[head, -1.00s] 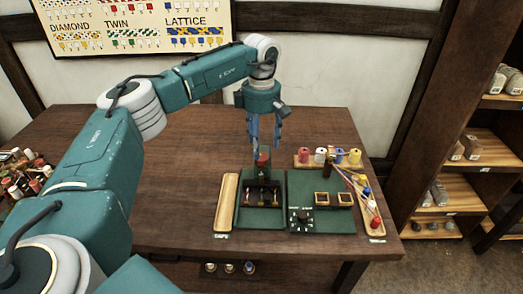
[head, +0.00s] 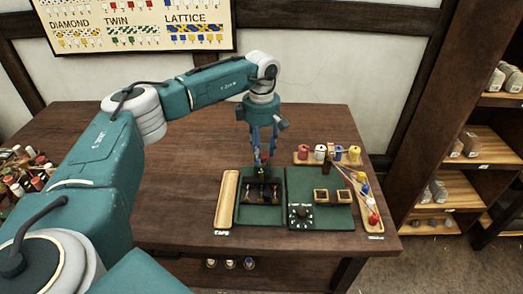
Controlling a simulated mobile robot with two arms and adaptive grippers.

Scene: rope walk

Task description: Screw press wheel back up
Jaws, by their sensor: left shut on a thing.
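The press (head: 258,214) is a dark green unit on the wooden table, with a dark frame standing on its base. Its wheel (head: 264,157) is a small red piece at the top of the press, mostly hidden by fingers. My left gripper (head: 264,154) points straight down from above and is shut on the wheel. My right gripper is not in view.
A wooden tray (head: 227,200) lies left of the press. A green board (head: 320,212) with a black dial and two square frames lies to its right. Several coloured spools (head: 338,153) stand behind. A slanted tray (head: 374,224) holds coloured bobbins at right. The table (head: 180,200) is clear at left centre.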

